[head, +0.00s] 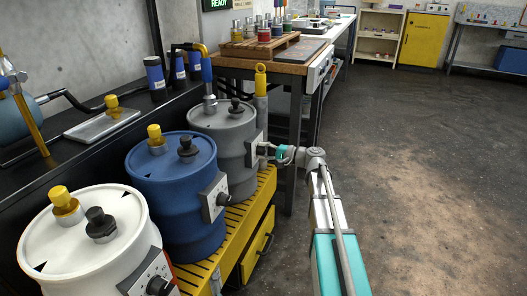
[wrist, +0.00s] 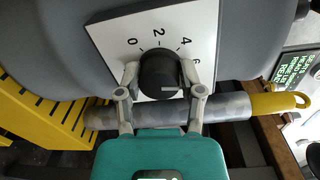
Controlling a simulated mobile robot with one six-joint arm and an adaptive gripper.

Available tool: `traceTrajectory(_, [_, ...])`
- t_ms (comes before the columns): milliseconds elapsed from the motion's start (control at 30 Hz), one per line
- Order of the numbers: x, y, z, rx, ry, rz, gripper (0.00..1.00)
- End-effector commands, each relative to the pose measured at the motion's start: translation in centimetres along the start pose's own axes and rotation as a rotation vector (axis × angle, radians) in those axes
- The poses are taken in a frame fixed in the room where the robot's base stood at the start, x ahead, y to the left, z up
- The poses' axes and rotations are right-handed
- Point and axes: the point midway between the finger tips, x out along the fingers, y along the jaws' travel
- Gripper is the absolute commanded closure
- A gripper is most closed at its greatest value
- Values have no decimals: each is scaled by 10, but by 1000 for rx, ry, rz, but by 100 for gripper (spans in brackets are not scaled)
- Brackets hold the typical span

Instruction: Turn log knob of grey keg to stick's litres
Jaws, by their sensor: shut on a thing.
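The grey keg (head: 222,128) stands at the far end of the row of kegs. A white dial plate (head: 254,151) is on its side; the wrist view shows the plate (wrist: 195,35) with the numbers 0, 2, 4 and 6. My gripper (head: 266,150) is at this plate. In the wrist view my gripper (wrist: 163,82) has its fingers closed on both sides of the black log knob (wrist: 159,72). A grey tube (wrist: 225,107) with a yellow ring handle (wrist: 280,103) is beside the keg; no litre reading shows.
A blue keg (head: 176,190) and a white keg (head: 85,245) stand nearer on the yellow slatted platform (head: 258,205). A workbench (head: 262,68) with a wooden rack stands behind the grey keg. The floor to the right (head: 420,180) is clear.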

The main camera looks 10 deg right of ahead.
Motion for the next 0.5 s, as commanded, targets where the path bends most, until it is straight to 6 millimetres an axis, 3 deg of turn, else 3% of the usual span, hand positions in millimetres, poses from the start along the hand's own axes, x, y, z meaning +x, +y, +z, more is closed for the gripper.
traceTrajectory(500, [1, 0, 0, -160, 6, 1, 98])
